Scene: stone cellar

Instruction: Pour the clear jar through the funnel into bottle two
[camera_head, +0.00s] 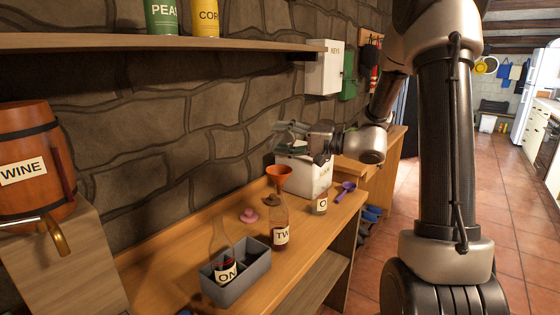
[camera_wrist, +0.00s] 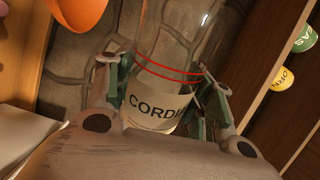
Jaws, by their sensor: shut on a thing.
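My gripper (camera_head: 300,140) is shut on the clear jar (camera_wrist: 168,75), a glass vessel with red rings and a label reading "CORDI…", partly hidden by the fingers. In the head view the jar is small and faint, above the back of the bench; its tilt and contents are hard to tell. The orange funnel (camera_head: 278,171) sits at the mouth of bottle two (camera_head: 281,232), which stands upright with a label reading "TW" and dark liquid low in it. The gripper and jar are above and slightly right of the funnel. The funnel (camera_wrist: 80,10) also shows at the wrist view's upper left.
A grey bin (camera_head: 258,268) at the front holds a bottle labelled "ON". Another labelled bottle (camera_head: 320,200) stands right of bottle two. A white box (camera_head: 310,178), purple scoop (camera_head: 345,188) and pink object (camera_head: 249,215) are nearby. A shelf (camera_head: 160,41) runs along the wall.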

